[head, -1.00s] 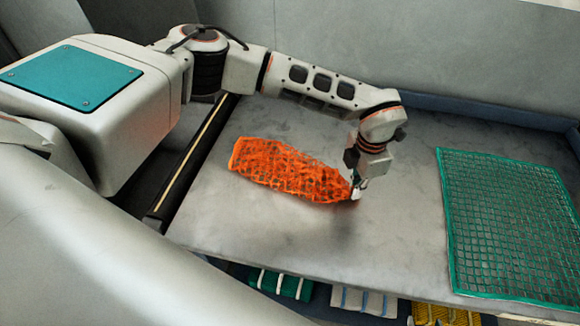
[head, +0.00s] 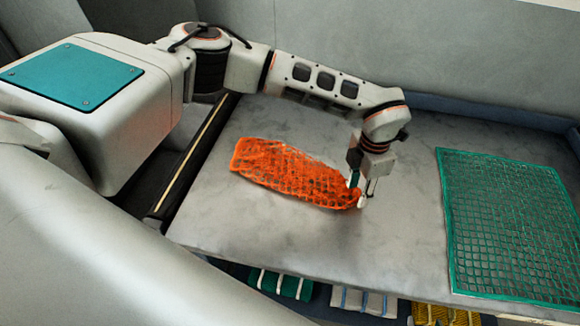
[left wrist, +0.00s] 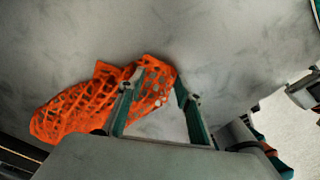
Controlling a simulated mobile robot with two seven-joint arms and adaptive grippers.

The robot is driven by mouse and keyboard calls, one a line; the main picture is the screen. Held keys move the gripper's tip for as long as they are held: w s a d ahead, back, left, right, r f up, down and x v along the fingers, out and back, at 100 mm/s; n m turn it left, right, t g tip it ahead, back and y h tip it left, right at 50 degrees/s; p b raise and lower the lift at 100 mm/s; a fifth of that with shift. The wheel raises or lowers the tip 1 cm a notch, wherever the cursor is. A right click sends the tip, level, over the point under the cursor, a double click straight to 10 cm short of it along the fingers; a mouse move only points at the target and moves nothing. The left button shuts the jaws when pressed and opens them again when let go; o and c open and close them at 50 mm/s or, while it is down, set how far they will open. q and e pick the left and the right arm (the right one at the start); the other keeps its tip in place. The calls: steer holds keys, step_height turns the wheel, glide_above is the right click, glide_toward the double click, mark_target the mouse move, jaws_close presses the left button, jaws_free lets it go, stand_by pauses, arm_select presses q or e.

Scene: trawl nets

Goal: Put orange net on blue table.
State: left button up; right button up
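The orange net (head: 285,172) lies bunched lengthwise on a grey table top (head: 270,228), its narrow end toward the right. It also shows in the left wrist view (left wrist: 75,112). My left gripper (head: 361,194) points down at that narrow end. In the left wrist view my left gripper (left wrist: 156,88) has its fingers spread apart, with the net's end partly between them, closer to the left finger. Whether a finger touches the net is unclear. My right gripper does not show. No separate blue table stands out; the grey table has a blue back edge (head: 470,112).
A green net (head: 510,225) lies flat on the right of the table. Folded green (head: 282,284), white (head: 362,300) and yellow (head: 440,313) nets sit below the front edge. A wall rises behind. Bare table lies between the orange and green nets.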

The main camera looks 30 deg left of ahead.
arm_select(q)
steer(key=d+r, duration=0.4)
steer(key=r, duration=0.5)
steer(key=shift+s, duration=0.2)
